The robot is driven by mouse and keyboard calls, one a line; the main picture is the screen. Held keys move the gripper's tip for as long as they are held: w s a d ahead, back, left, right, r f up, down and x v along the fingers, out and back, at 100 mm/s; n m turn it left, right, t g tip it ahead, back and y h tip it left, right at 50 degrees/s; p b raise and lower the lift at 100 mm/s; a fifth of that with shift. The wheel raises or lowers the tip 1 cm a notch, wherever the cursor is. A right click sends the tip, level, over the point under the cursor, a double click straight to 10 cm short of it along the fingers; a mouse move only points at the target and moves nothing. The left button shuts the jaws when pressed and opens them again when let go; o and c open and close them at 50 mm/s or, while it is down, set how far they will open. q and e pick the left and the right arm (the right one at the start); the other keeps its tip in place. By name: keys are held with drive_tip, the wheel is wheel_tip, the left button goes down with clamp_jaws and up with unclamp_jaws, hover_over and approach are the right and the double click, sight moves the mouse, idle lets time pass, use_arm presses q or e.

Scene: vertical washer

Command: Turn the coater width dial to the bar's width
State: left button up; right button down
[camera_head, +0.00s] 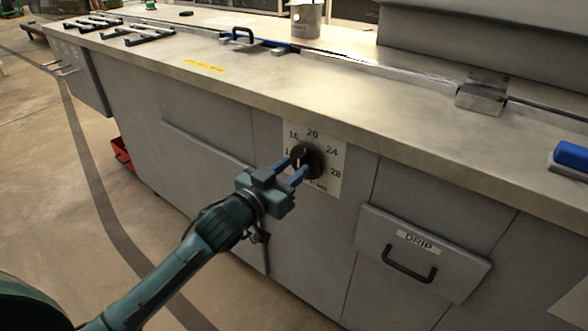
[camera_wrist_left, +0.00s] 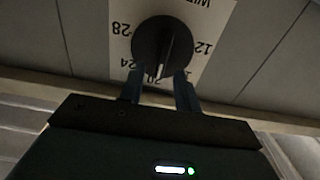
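The black round dial (camera_head: 310,160) sits on a white plate (camera_head: 335,165) on the machine's front, with numbers such as 16, 20, 24 and 28 around it. The dial also shows in the left wrist view (camera_wrist_left: 163,42), upside down, with its white line pointing near the 20. My left gripper (camera_head: 296,168) is in front of the dial, its two blue fingers apart. In the left wrist view the fingers (camera_wrist_left: 158,88) lie at the dial's lower picture edge. Contact with the dial cannot be told. No bar can be identified surely. My right gripper is not in view.
A drawer front marked DRIP (camera_head: 425,250) with a black handle is right of the dial. On the worktop are a metal can (camera_head: 306,18), a blue strip with a black handle (camera_head: 265,41), a yellow label (camera_head: 204,66), black racks (camera_head: 149,36) and a blue block (camera_head: 572,158).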

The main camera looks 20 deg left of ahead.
use_arm(q)
drive_tip(key=shift+w+d, duration=0.25)
drive_tip(key=shift+w, duration=0.4)
drive_tip(key=shift+c, duration=0.4)
clamp_jaws()
